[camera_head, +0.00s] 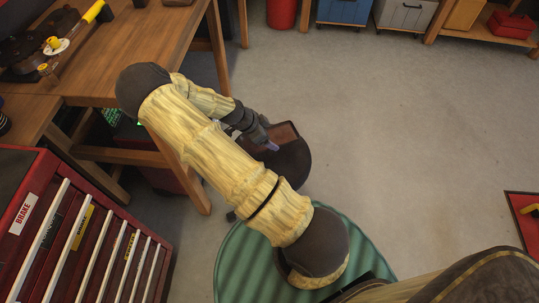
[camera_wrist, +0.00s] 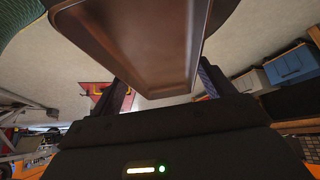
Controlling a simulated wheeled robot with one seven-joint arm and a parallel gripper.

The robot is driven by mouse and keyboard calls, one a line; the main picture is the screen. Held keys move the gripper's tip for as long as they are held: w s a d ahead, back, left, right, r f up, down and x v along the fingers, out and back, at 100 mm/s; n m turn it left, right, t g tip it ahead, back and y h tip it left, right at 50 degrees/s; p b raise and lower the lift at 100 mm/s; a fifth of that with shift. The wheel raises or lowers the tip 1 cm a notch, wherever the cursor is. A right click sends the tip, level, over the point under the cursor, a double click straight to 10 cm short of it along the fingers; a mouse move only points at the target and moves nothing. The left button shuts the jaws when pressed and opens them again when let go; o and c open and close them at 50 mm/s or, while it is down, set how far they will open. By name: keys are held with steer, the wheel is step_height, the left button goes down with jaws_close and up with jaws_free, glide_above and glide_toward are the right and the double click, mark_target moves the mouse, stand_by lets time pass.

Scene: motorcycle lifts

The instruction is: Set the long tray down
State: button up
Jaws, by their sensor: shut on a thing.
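The long tray (camera_wrist: 150,45) is brown with a raised rim and fills the upper middle of the wrist view. My gripper (camera_wrist: 160,90) is shut on its near end, one dark finger on each side. In the head view, part of the tray (camera_head: 285,132) shows beyond my gripper (camera_head: 266,143), over a dark round seat-like top (camera_head: 294,168). My arm hides part of the tray there. I cannot tell whether the tray touches the round top or hangs above it.
A wooden workbench (camera_head: 130,50) with tools stands at the upper left. A red drawer cabinet (camera_head: 85,245) is at the lower left. A blue bin (camera_head: 343,11) and a grey bin (camera_head: 404,15) stand at the back. The grey floor (camera_head: 420,130) at right is mostly clear.

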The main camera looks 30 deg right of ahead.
glide_above(273, 154)
steer(key=a, duration=0.2)
step_height(273, 154, down, 6)
steer(key=shift+w+f, duration=0.1)
steer(key=shift+w, duration=0.05)
steer(key=shift+b, duration=0.3)
steer(key=shift+f, duration=1.85)
steer(key=shift+f+b, duration=0.2)
steer(key=shift+b, duration=0.1)
steer(key=o, duration=1.1)
steer(key=shift+a+r, duration=0.1)
steer(key=shift+c, duration=0.2)
steer(key=shift+r, duration=0.1)
